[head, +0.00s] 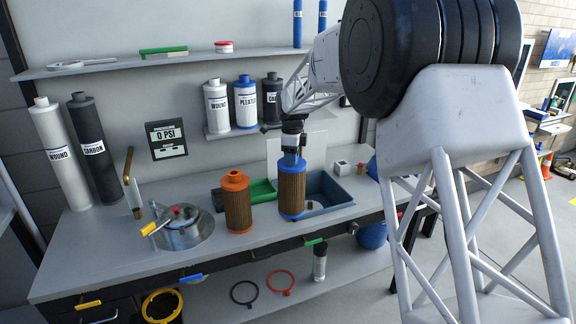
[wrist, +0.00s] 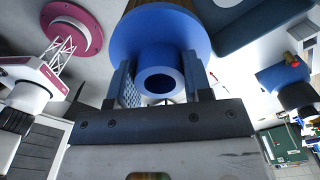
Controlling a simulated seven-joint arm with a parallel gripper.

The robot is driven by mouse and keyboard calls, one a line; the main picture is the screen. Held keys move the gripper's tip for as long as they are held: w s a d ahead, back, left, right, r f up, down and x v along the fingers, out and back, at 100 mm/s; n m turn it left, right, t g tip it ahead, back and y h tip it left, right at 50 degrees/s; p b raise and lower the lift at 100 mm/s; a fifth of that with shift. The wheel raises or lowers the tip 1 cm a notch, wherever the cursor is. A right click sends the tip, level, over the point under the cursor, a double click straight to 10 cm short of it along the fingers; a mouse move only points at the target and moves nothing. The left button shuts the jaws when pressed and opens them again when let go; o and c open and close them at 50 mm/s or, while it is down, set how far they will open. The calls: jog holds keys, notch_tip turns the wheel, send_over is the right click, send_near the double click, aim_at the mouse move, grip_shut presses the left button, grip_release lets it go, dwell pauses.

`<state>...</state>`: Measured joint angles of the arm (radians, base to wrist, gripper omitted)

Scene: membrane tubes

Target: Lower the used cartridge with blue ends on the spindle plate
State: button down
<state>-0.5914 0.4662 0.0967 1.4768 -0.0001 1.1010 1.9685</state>
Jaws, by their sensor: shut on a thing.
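The used cartridge (head: 291,190) has a brown pleated body and blue ends, and is upright in the head view. My gripper (head: 292,157) is above it, shut on the hub of its top blue end. In the wrist view the blue end (wrist: 160,35) fills the upper middle, its hollow hub between the fingers of my gripper (wrist: 160,85). I cannot tell whether the cartridge's bottom touches the bench. A round metal base (head: 183,233) with a red knob and yellow handle stands on the bench to the left. I cannot tell whether it is the spindle plate.
A brown cartridge with orange ends (head: 237,204) stands just left of the held one. A blue-grey tray (head: 335,207) is behind and right, a green tray (head: 262,191) behind. Labelled canisters (head: 217,105) stand on a shelf. The bench (head: 110,250) is clear at front left.

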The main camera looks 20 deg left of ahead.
jog(key=w+f, duration=0.1)
jog(key=w, duration=1.9)
jog(key=shift+w+d+f, duration=0.35)
jog(key=shift+w+d, duration=0.05)
jog(key=shift+f, duration=0.15)
jog(key=shift+f, duration=3)
jog(key=shift+f, duration=2.15)
dwell(0.3)
